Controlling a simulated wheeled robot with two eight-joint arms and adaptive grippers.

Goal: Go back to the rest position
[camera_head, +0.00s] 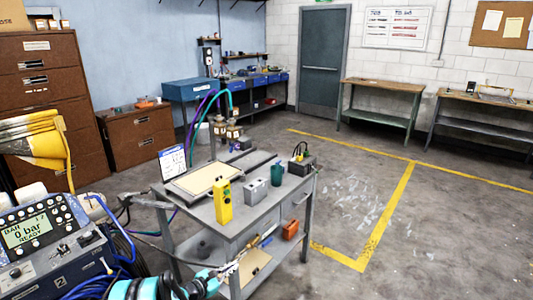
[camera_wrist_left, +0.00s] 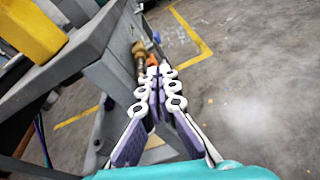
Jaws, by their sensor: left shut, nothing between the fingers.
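My left gripper (camera_head: 232,268) comes in from the bottom left in the head view, low beside the front of the grey work cart (camera_head: 245,228). In the left wrist view its two fingers (camera_wrist_left: 157,72) meet at the tips with nothing between them. The tips point toward the cart's side, below its top, near a brass-coloured fitting (camera_wrist_left: 139,52); I cannot tell whether they touch it. My right gripper is in neither view.
On the cart top stand a yellow device (camera_head: 223,201), a grey box (camera_head: 255,191), a teal cup (camera_head: 277,174) and a black box with cables (camera_head: 301,164). A gauge console (camera_head: 35,232) and hoses are at the lower left. Floor right of the cart is clear.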

